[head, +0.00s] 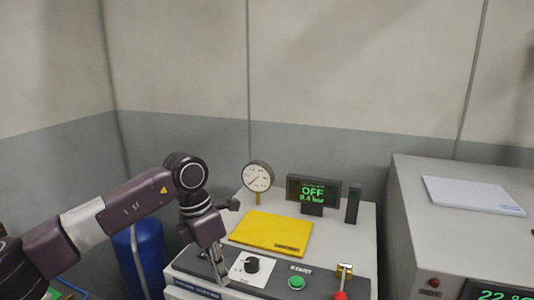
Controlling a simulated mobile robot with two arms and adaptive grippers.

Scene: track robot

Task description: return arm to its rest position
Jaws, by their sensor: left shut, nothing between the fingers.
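My left arm (133,202) comes in from the left and bends down at its dark joint. My left gripper (219,272) points downward, shut and empty, over the left front part of a white machine. It is just left of the black knob (252,265) on the front panel; whether it touches the panel I cannot tell. My right gripper is not in view.
The machine carries a round gauge (258,176), a display reading OFF (313,190), a yellow plate (272,232), a green button (296,283) and a red-tipped lever (341,294). A blue cylinder (147,258) stands behind my arm. A grey cabinet (440,235) stands right.

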